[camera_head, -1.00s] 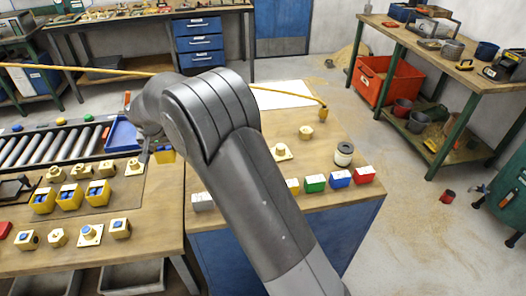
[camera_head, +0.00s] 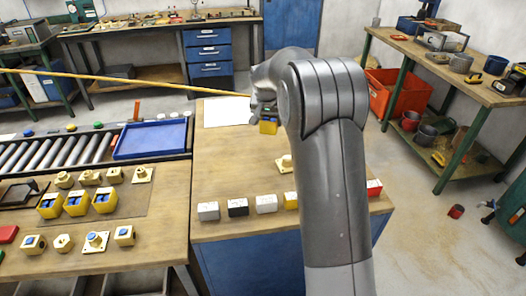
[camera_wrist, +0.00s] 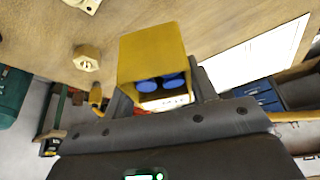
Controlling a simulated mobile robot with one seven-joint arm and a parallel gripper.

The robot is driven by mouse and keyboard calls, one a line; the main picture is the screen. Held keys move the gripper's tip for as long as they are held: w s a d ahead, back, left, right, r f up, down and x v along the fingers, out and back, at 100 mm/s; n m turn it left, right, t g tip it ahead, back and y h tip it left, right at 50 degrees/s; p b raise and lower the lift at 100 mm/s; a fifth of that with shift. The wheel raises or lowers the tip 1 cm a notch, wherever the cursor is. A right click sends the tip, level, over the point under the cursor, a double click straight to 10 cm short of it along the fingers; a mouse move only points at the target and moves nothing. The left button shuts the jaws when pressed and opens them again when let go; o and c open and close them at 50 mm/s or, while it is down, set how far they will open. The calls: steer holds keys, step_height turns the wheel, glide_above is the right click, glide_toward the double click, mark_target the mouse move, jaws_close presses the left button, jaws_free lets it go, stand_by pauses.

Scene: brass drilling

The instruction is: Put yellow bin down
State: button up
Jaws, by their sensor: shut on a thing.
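The yellow bin (camera_head: 269,127) hangs under my gripper (camera_head: 266,112), over the right wooden table (camera_head: 225,160) near its white sheet. In the wrist view the yellow bin (camera_wrist: 150,48) is large, tilted in the picture, with blue round parts inside. My gripper (camera_wrist: 163,97) is shut on the bin there, with dark fingers at its sides. I cannot tell whether the bin touches the table. My arm hides part of the table to the right.
A white sheet (camera_head: 227,111) lies on the table's back left. Several small blocks, among them a black one (camera_head: 238,207), line its front edge. A brass part (camera_head: 284,163) lies mid-table. The left table holds yellow bins (camera_head: 76,203), brass parts and a blue tray (camera_head: 152,138).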

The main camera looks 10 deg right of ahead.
steer(key=w+a+f, duration=0.1)
steer(key=a+f, duration=0.1)
steer(key=a, duration=0.1)
steer(key=w+a+f, duration=0.2)
steer(key=a, duration=0.1)
steer(key=w+a+f, duration=0.1)
steer(key=a+f, duration=0.1)
steer(key=a, duration=0.1)
steer(key=shift+w+a, duration=0.1)
steer(key=shift+w, duration=0.05)
steer(key=shift+f, duration=2.05)
steer(key=shift+f, duration=0.1)
steer(key=o, duration=1)
